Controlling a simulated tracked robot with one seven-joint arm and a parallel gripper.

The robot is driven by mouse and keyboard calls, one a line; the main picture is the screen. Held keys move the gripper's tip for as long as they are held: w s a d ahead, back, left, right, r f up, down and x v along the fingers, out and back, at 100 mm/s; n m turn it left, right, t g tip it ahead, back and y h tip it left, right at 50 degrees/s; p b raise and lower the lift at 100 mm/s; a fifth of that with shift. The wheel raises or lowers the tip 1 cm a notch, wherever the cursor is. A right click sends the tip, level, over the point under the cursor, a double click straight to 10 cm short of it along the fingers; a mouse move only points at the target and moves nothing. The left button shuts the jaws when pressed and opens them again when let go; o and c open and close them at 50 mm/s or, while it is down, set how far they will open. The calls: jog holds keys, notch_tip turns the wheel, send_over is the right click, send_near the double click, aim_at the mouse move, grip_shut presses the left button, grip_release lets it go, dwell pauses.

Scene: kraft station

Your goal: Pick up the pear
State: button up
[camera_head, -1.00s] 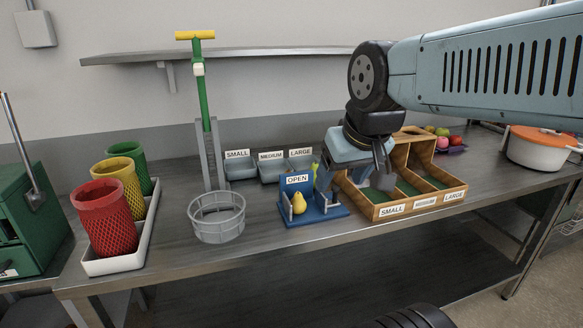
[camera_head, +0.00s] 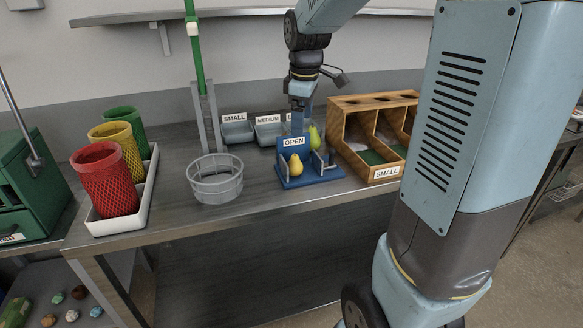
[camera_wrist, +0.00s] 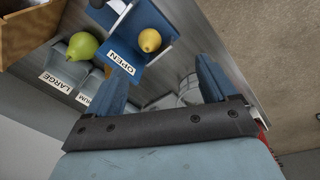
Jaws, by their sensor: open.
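A yellow pear (camera_head: 295,165) sits at the front of the blue stand (camera_head: 318,178) with the OPEN sign. A green pear (camera_head: 314,137) shows just behind the stand on its right.
A wooden sorting box (camera_head: 375,101) stands right of the stand, partly hidden by my arm. Grey bins (camera_head: 237,130) with size labels are behind. A grey round basket (camera_head: 215,185) and the green-handled tool (camera_head: 197,65) are at left, beside mesh cups (camera_head: 104,182) in a white tray.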

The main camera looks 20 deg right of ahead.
aim_at(296, 163)
jog(key=w+f+n, duration=0.1)
jog(key=f, duration=0.3)
jog(key=w+f+n, duration=0.1)
jog(key=w+f, duration=0.1)
jog(key=f, duration=0.2)
jog(key=w+f+n+g, duration=0.1)
jog(key=w+f, duration=0.1)
jog(key=f, duration=0.3)
jog(key=shift+w+d, duration=0.25)
jog(key=shift+w+f, duration=0.15)
jog(key=shift+f, duration=1.1)
jog(key=shift+w+f, duration=0.15)
jog(key=shift+f, duration=1.1)
jog(key=shift+c, duration=0.4)
jog(key=shift+r, duration=0.1)
jog(key=c, duration=1.2)
